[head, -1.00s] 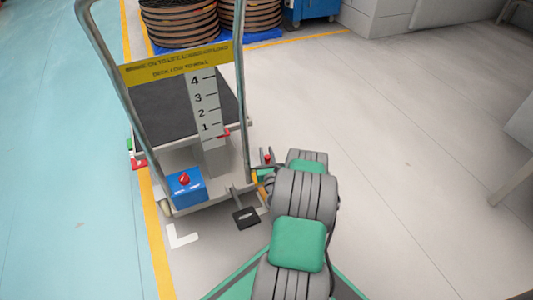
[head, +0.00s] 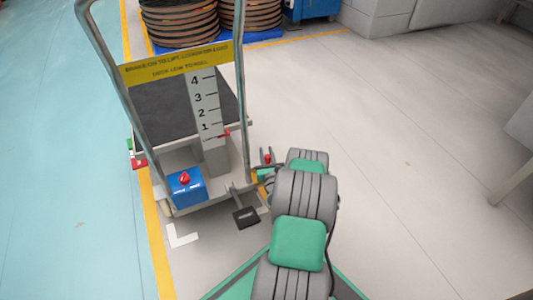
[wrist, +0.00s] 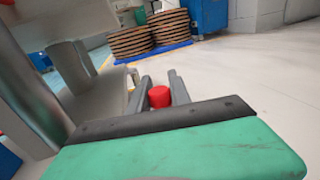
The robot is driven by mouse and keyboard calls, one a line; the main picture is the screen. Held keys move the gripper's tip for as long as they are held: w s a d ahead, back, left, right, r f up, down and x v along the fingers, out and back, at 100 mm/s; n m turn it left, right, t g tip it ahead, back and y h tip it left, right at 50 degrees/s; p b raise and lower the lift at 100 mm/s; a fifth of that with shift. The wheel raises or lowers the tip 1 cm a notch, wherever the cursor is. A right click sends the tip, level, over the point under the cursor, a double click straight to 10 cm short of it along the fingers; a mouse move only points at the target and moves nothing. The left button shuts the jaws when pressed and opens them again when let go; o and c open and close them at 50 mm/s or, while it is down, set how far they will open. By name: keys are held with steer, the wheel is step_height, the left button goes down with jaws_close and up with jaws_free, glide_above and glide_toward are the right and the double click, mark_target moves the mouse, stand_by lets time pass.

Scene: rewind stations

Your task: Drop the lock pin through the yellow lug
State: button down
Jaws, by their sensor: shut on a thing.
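The lock pin shows as a red cap (wrist: 159,97) between the two grey fingers of my gripper (wrist: 159,84) in the wrist view. The gripper is shut on it. The pin's shaft is hidden. In the head view the red cap (head: 267,158) shows small, beside the right upright of the cart (head: 190,150). A small yellow-orange patch (head: 262,191) shows low at the cart's right edge, partly behind my arm. I cannot tell whether it is the yellow lug, or whether the pin is in it.
A blue box with a red button (head: 186,187) sits on the cart's near end, and a black pedal (head: 245,217) is low beside it. Cable reels (head: 180,25) stand behind on a blue pallet. The floor to the right is open.

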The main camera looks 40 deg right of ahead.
steer(key=shift+f, duration=1.4)
steer(key=shift+f, duration=0.65)
steer(key=shift+f, duration=0.65)
steer(key=c, duration=1.1)
jaws_free()
